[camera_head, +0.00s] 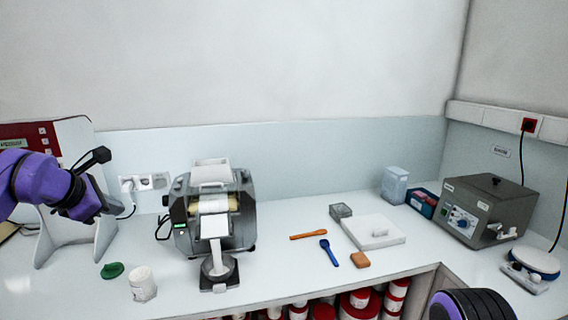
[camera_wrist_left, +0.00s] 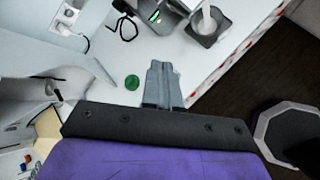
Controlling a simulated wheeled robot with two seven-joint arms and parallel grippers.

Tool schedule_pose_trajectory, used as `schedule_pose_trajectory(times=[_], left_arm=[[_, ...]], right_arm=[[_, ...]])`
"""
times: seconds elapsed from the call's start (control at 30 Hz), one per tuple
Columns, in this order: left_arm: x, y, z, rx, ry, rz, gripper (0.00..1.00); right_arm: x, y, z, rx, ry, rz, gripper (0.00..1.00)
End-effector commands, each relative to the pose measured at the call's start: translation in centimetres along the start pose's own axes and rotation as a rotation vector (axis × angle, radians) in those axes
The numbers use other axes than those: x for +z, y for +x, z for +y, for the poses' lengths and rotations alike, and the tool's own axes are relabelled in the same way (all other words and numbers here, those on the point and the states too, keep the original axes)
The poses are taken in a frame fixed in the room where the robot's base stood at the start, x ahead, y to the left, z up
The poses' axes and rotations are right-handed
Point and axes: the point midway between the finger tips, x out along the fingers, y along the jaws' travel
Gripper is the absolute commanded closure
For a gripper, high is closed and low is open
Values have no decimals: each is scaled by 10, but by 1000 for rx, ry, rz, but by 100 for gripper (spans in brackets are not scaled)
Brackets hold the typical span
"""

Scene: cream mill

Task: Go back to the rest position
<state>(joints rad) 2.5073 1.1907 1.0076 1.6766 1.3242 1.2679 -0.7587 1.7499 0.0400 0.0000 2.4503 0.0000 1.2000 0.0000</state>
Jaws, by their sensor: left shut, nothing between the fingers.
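My left gripper (camera_head: 116,208) hangs at the left of the head view, at the end of the purple arm. It is above the counter, in front of a white stand with a red panel. In the left wrist view its grey fingers (camera_wrist_left: 161,72) are together with nothing between them. A green lid (camera_head: 112,270) and a white tub (camera_head: 143,284) are on the counter below it and apart from it. My right gripper is out of view; only a dark and purple part of me shows at the bottom right.
The mill (camera_head: 212,212) stands right of the left gripper, with a cup on its front plate. An orange spatula (camera_head: 308,234), a blue spoon (camera_head: 329,252) and a white tray (camera_head: 390,240) lie further right. A grey device (camera_head: 488,208) stands at the far right. The counter's front middle is mostly clear.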

Motion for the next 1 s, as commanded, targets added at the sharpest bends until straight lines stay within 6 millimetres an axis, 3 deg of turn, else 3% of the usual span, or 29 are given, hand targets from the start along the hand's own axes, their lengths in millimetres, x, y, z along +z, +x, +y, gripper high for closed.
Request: schedule_pose_trajectory(times=[0.17,0.27,0.37,0.53,0.67,0.8,0.9,1.0], left_arm=[[-6,14,-6,75,1,60,100],[-10,33,-22,119,51,120,100],[-18,59,-46,148,125,185,100],[-39,110,-105,171,305,288,100],[-72,157,-176,154,518,360,100],[-135,198,-280,71,821,404,100],[-191,210,-352,-32,1037,405,100],[-252,205,-420,-170,1248,387,100]], right_arm=[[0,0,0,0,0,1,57],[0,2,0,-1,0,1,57],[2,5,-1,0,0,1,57],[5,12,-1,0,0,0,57],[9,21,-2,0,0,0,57],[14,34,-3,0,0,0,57],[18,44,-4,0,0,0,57],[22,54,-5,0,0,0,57]])
